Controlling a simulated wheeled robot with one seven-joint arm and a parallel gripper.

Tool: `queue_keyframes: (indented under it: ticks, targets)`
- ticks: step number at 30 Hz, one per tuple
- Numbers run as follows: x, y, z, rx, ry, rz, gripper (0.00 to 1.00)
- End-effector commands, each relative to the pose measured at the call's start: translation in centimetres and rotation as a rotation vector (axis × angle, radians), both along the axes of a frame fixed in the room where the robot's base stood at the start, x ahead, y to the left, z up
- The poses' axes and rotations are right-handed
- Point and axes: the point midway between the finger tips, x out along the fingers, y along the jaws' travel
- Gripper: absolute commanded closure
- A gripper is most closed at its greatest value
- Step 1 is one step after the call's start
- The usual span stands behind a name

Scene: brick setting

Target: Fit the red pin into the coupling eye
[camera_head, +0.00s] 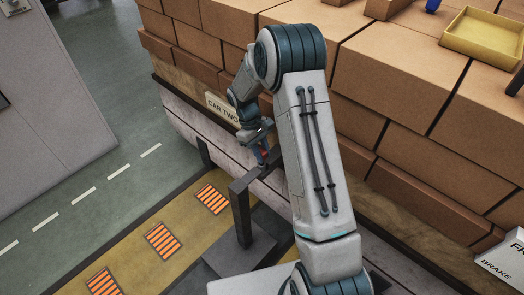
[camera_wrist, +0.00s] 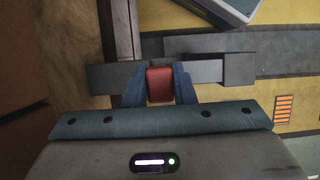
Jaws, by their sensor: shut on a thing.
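My gripper (camera_wrist: 159,88) is shut on the red pin (camera_wrist: 159,84) in the wrist view, with a blue finger on each side of it. The pin's top shows as a red block; its lower end is hidden. A grey coupling bar (camera_wrist: 207,71) runs across behind the pin and fingers, showing on both sides of them. The coupling eye's opening is not visible, and I cannot tell whether the pin is in it or above it. In the head view my gripper (camera_head: 262,157) is beside the wagon's side, at the far end of the dark bar (camera_head: 255,175).
The dark post (camera_head: 241,215) stands on a grey base in front of the wagon. A wagon stacked with bricks (camera_head: 425,130) lies close behind my arm, with a "CAR TWO" sign (camera_head: 222,109). A yellow tray (camera_head: 485,38) sits on the bricks. Open floor (camera_head: 110,150) lies left.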

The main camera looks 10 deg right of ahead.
Motion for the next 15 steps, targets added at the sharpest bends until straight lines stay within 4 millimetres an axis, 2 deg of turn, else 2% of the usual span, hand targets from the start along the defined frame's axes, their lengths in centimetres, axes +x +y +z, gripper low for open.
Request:
queue_keyframes:
  ticks: [15]
  targets:
    - [0.0, 0.0, -1.7, -0.001, 0.001, 0.0, 1.0]
